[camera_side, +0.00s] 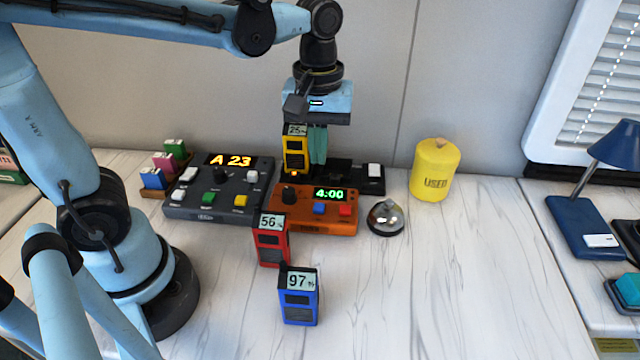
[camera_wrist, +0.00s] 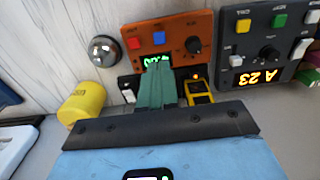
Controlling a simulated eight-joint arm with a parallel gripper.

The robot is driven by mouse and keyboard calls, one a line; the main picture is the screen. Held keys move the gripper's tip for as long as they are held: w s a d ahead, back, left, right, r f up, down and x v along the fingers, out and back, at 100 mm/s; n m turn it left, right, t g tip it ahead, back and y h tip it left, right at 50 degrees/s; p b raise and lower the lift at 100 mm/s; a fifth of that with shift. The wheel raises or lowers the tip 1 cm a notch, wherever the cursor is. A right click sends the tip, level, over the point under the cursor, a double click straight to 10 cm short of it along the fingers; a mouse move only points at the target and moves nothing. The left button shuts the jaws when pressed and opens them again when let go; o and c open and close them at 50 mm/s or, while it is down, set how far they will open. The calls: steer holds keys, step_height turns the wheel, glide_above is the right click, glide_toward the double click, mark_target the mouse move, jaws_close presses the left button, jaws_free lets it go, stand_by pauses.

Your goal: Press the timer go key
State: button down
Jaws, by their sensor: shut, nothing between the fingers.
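The orange timer (camera_side: 322,223) shows a green 4:00 on its display (camera_side: 330,194). It has a black knob (camera_side: 289,194), a blue key (camera_side: 319,208) and a red key (camera_side: 345,210). The wrist view shows the same timer (camera_wrist: 176,24) with its red key (camera_wrist: 134,43) and blue key (camera_wrist: 158,39); the labels are too small to read. My gripper (camera_side: 317,158) points down with its teal fingers shut and empty, behind the timer's display. In the wrist view my gripper (camera_wrist: 158,68) partly covers the display, and both keys are clear of it.
A yellow 25% battery (camera_side: 295,155) stands in the black dock (camera_side: 345,180), close beside my fingers. Red (camera_side: 271,245) and blue (camera_side: 299,300) batteries stand in front. A grey console (camera_side: 222,190) is left; a silver bell (camera_side: 386,218) and yellow bin (camera_side: 435,170) are right.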

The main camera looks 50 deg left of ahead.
mark_target(319, 206)
step_height(319, 206, down, 10)
stand_by(0.6)
steer(key=shift+f, duration=0.1)
steer(key=shift+f, duration=0.85)
steer(key=shift+r, duration=0.15)
step_height(319, 206, up, 14)
stand_by(0.6)
stand_by(0.6)
